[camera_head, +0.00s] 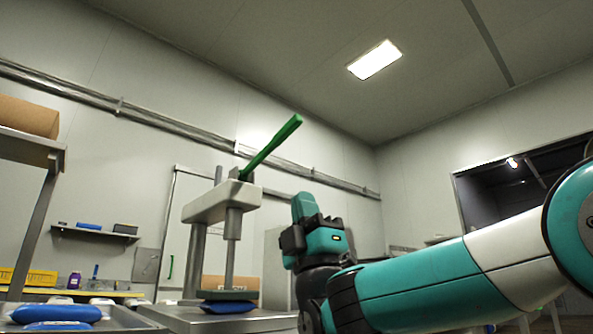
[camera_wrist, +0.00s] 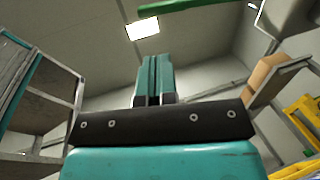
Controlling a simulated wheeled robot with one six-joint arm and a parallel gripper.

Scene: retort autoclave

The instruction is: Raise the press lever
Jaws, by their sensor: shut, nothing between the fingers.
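The press (camera_head: 222,204) stands on a metal table left of centre in the head view. Its green lever (camera_head: 270,148) slants up and to the right from the top of the press. The lever also crosses the top edge of the wrist view (camera_wrist: 190,4). My gripper (camera_head: 305,206) is to the right of the press, below the lever's free end and apart from it. In the wrist view its two teal fingers (camera_wrist: 154,76) are together with nothing between them. The press's dark plate (camera_head: 228,295) is low, over a blue pouch (camera_head: 228,307).
Blue pouches (camera_head: 56,312) lie in a metal tray at the lower left. A shelf with a cardboard box (camera_head: 27,115) is at the far left. A yellow crate (camera_head: 30,278) stands behind. Open air surrounds the lever's free end.

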